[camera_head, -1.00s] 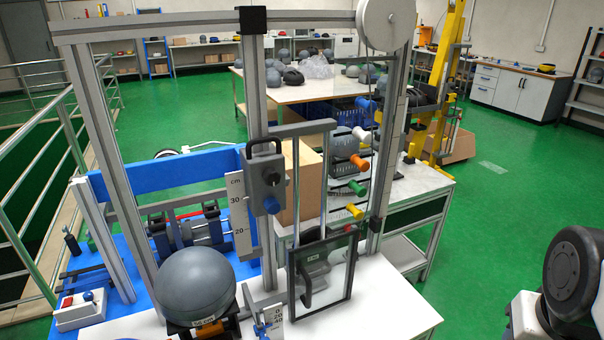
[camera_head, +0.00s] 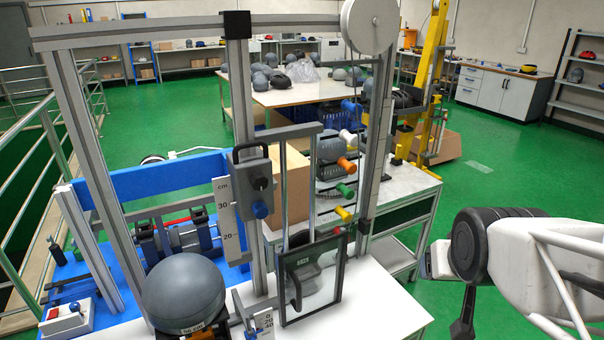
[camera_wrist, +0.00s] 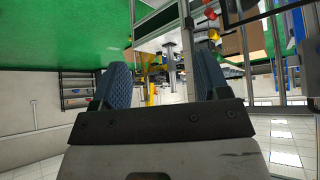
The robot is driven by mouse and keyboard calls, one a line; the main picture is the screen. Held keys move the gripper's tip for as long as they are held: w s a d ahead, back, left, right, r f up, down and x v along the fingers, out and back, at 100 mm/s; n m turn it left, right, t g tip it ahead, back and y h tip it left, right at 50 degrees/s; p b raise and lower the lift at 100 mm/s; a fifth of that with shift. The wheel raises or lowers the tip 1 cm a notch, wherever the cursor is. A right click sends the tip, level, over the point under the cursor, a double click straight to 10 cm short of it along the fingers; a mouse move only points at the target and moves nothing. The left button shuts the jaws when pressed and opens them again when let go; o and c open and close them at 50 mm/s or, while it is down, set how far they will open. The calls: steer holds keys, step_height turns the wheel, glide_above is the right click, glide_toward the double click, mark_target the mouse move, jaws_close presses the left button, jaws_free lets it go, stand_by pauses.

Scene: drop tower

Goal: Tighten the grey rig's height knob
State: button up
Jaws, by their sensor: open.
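The grey rig is a grey metal frame (camera_head: 240,100) with a round white pulley (camera_head: 370,24) at top right. Its grey carriage block (camera_head: 255,178) has a dark knob (camera_head: 261,184) on its face and a blue knob (camera_head: 261,210) below, beside a white cm scale (camera_head: 230,215). I cannot tell which is the height knob. A grey ball-shaped headform (camera_head: 183,290) sits under the frame. My gripper (camera_wrist: 163,72) is open and empty in the wrist view, its two blue-grey fingers apart. My arm is at the right of the head view, well apart from the rig.
Several coloured handles, one orange (camera_head: 346,165), stick out at the rig's right post. A dark-framed clear panel (camera_head: 311,278) stands in front. A blue rig (camera_head: 150,180) is behind left, a yellow frame (camera_head: 432,80) at back right. Green floor between rig and arm is free.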

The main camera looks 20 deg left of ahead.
steer(key=w+a+n+t+y, duration=0.2)
steer(key=w+a, duration=0.3)
steer(key=a, duration=0.2)
steer(key=n+t+y, duration=0.4)
steer(key=n+y, duration=0.1)
steer(key=y, duration=0.5)
glide_toward(261, 183)
steer(key=x, duration=0.2)
steer(key=shift+a+r, duration=0.2)
steer(key=shift+r, duration=0.1)
steer(key=shift+w+a, duration=0.1)
steer(key=shift+w, duration=0.1)
steer(key=shift+x, duration=3.7)
steer(key=shift+f, duration=0.25)
